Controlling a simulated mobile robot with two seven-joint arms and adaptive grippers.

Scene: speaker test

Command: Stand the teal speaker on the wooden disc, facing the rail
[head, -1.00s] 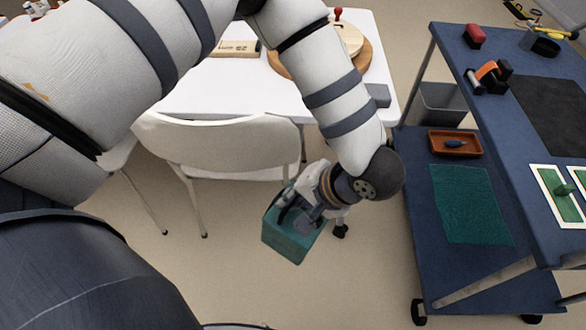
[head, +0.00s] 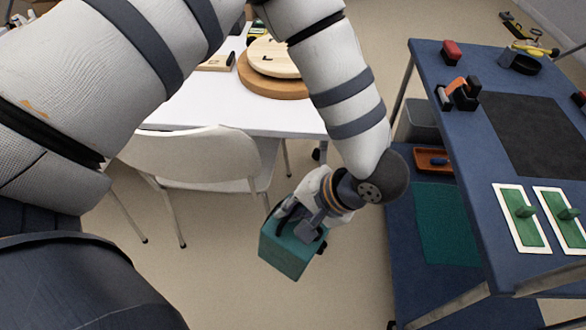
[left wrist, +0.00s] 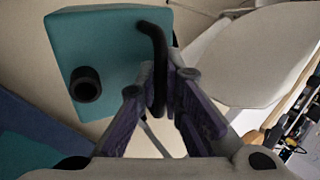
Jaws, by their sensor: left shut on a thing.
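The teal speaker (head: 288,253) is a box held in the air above the floor, in front of the white table, and it looks tilted. My left gripper (head: 298,218) is shut on it at its upper side. In the left wrist view the speaker (left wrist: 112,45) shows a black round part (left wrist: 85,84) on one face and a curved black handle, with the fingers (left wrist: 160,92) closed at the handle. The brown wooden disc (head: 262,88) lies on the table with a smaller pale disc on top. I cannot make out the rail for certain. My right gripper is not in view.
A white chair (head: 190,160) stands against the white table (head: 200,110). A blue two-level cart (head: 440,75) on the right carries a black mat (head: 535,130), green-handled plates (head: 520,215) and small items. Bare floor (head: 340,285) lies between chair and cart.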

